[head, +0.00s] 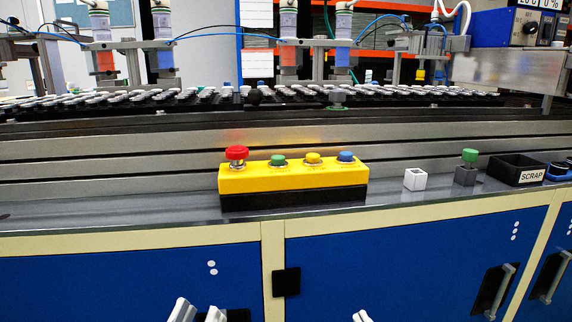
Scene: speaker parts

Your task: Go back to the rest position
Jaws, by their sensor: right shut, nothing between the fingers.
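My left gripper (198,313) shows at the bottom edge, in front of the blue cabinet. Its two pale fingertips stand apart with nothing seen between them. My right gripper (362,316) shows only as small pale tips at the bottom edge, right of the middle. It is shut and empty. Both grippers appear low in the picture, below the bench edge, and apart from everything on the bench. The rest of both arms is out of view.
A yellow button box (293,179) with red, green, yellow and blue buttons stands on the bench. To its right are a white cube (415,179), a grey block with a green top (467,168) and a black SCRAP bin (517,170). Blue cabinets (400,262) are below.

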